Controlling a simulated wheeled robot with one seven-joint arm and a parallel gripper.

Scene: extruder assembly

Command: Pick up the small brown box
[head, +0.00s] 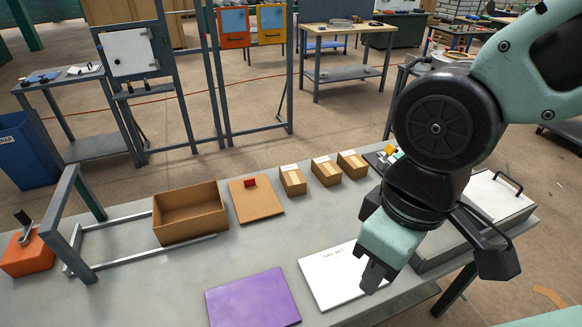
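Three small brown boxes with pale tape stripes stand in a row near the table's far edge: a left one (292,182), a middle one (326,173) and a right one (352,166). My gripper (376,278) points down above the white panel, nearer the camera than the boxes and to their right. It is apart from all three boxes. Its dark fingers show small and at an angle, so whether they are open or shut is unclear. Nothing is visibly held.
On the grey table (150,290) are an open cardboard box (190,222), a brown board (256,206) with a red piece, a purple panel (253,300) and a white panel (330,276). A metal frame (78,250) stands at left. A grey case (480,215) lies right, partly behind my arm.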

